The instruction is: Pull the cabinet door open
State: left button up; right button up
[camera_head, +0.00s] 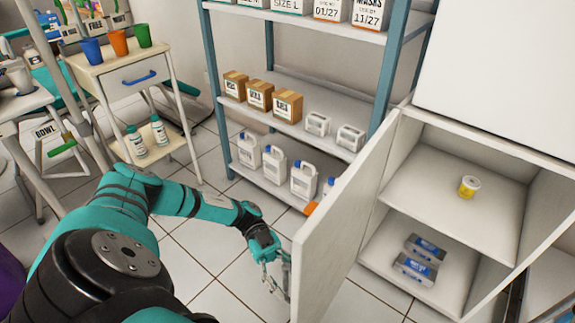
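The white cabinet (452,178) stands on the right. Its door (340,228) is swung well out towards the left, and the inside shows. A small yellow roll or can (469,187) stands on the upper shelf. Blue-and-grey boxes (420,261) lie in the lower compartment. My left gripper (279,285) is low, at the left of the door, close to its front edge. Its fingers look apart with nothing between them. I cannot tell whether it touches the door. The door handle does not show. My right gripper is out of view.
A blue-framed shelf rack (275,118) with cartons (260,95) and white jugs (275,166) stands behind the door. A trolley (128,78) with coloured cups (118,43) stands at the back left. Tiled floor (215,240) is clear between the trolley and the door.

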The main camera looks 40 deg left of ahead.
pick_arm(q)
jog(key=v, duration=1.2)
jog(key=shift+s, duration=0.15)
dwell(0.4)
